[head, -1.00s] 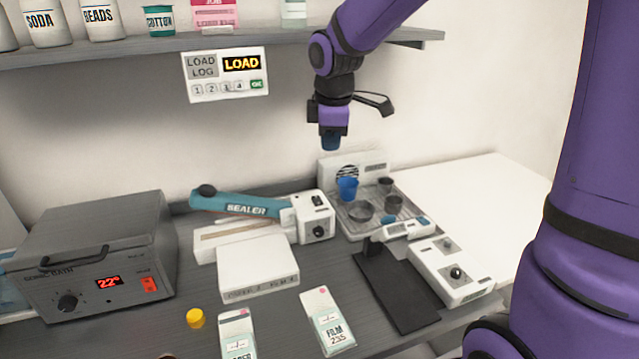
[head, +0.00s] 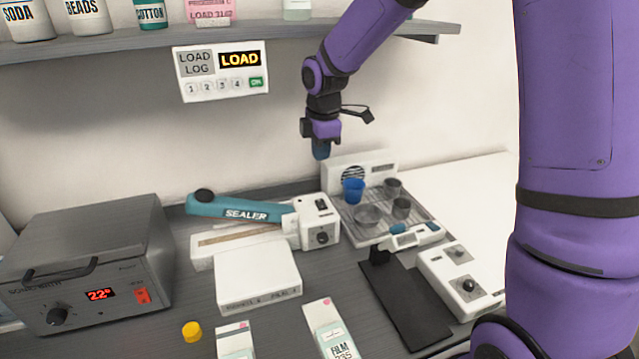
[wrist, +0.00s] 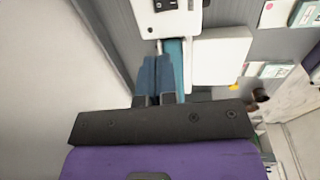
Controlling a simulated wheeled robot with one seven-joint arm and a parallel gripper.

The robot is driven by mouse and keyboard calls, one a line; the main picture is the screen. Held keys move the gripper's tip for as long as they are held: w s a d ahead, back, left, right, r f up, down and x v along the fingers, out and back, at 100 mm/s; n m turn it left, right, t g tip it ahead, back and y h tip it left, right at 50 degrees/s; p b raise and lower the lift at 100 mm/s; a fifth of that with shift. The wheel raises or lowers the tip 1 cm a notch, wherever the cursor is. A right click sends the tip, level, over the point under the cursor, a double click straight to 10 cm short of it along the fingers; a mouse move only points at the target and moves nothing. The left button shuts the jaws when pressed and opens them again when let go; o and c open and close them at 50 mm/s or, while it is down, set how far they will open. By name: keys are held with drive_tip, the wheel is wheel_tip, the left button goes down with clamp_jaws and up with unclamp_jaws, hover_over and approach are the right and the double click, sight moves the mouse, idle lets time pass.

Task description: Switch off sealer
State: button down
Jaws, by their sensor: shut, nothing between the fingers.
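The sealer (head: 318,222) stands on the bench, a white box with a teal arm (head: 240,209) marked SEALER reaching left. A black rocker switch sits on top of the box and a dark knob on its front. My gripper (head: 321,150) is shut and empty, pointing down in the air above and behind the sealer box, apart from it. In the wrist view the shut blue fingertips (wrist: 156,72) show beside the teal arm, with the white sealer box (wrist: 165,18) and its black switch (wrist: 166,5) at the top edge. I cannot tell the switch's position.
A grey sonic bath (head: 90,265) with a red display stands at left. A cooling rack (head: 385,215) with several cups stands right of the sealer. A white box (head: 257,277) lies in front. A black plate (head: 405,305) is at right. A shelf (head: 230,40) hangs above.

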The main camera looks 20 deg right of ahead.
sight(321, 207)
drive_tip(key=f, duration=0.4)
drive_tip(key=w+f, duration=0.1)
drive_tip(key=f, duration=0.8)
drive_tip(key=shift+w+f, duration=0.3)
drive_tip(key=shift+f, duration=0.05)
drive_tip(key=shift+w+f+g, duration=0.1)
drive_tip(key=shift+f+g, duration=0.25)
drive_tip(key=shift+g, duration=0.35)
drive_tip(key=shift+s, duration=0.25)
drive_tip(key=shift+s+f, duration=0.1)
drive_tip(key=shift+s, duration=0.6)
